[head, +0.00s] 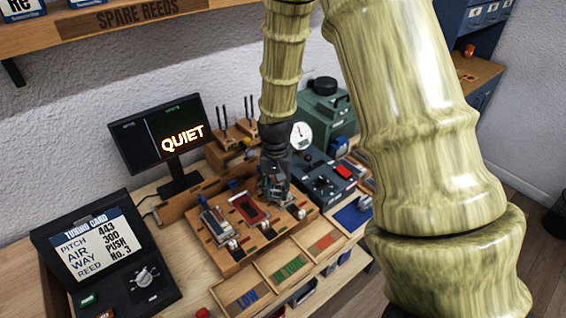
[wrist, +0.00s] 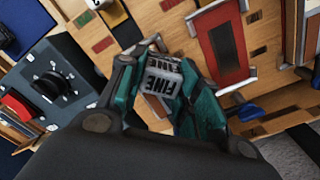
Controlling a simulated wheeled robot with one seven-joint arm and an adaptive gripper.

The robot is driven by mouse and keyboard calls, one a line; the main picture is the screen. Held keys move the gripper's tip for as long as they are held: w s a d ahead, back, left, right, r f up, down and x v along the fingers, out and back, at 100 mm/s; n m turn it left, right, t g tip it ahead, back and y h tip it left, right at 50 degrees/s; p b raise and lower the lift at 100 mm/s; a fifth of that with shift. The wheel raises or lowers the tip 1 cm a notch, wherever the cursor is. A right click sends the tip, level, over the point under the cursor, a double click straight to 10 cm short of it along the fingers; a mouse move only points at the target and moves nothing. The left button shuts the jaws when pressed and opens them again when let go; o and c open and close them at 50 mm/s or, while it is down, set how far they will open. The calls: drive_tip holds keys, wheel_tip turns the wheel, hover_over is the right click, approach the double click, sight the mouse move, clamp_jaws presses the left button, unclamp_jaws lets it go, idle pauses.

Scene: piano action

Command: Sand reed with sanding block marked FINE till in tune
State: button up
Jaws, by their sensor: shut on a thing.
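My gripper (head: 275,190) is shut on the sanding block marked FINE (wrist: 158,78), a grey block with dark letters seen between the teal fingers in the wrist view. The gripper is low over the right part of the wooden reed bench (head: 232,258). A red plate in a metal frame (head: 249,208) lies on the bench, left of the gripper; it also shows in the wrist view (wrist: 228,48). I cannot tell whether the block touches a reed. The tuning card (head: 92,244) reads pitch 443, air 300, way push, reed No. 3.
The monitor (head: 158,136) reads QUIET. A sorting tray with LOW (head: 247,299), green IN TUNE (head: 290,267) and red sections (head: 322,243) lies in front. A dark box with a knob (head: 325,183) and a gauge (head: 301,136) stand to the right and behind.

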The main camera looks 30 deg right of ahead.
drive_tip(key=shift+a+r, duration=0.15)
drive_tip(key=shift+a, duration=0.05)
drive_tip(key=shift+d+f, duration=0.25)
drive_tip(key=shift+w+d+r, duration=0.1)
drive_tip(key=shift+d+r, duration=0.2)
drive_tip(key=shift+d, duration=0.25)
drive_tip(key=shift+d+f, duration=0.2)
drive_tip(key=shift+d, duration=0.05)
drive_tip(key=shift+d+r+p, duration=0.2)
drive_tip(key=shift+d+p, duration=0.05)
drive_tip(key=shift+p, duration=0.1)
drive_tip(key=shift+d+f, duration=0.15)
drive_tip(key=shift+f, duration=0.1)
drive_tip(key=shift+a+r, duration=0.25)
drive_tip(key=shift+a, duration=0.25)
drive_tip(key=shift+a+f, duration=0.15)
drive_tip(key=shift+a, duration=0.15)
drive_tip(key=shift+a+p, duration=0.35)
drive_tip(key=shift+a, duration=0.35)
wheel_tip(320, 180, up, 2)
drive_tip(key=shift+r+p, duration=0.1)
drive_tip(key=shift+p, duration=0.4)
drive_tip(key=shift+r+p, duration=2.5)
drive_tip(key=shift+r, duration=0.45)
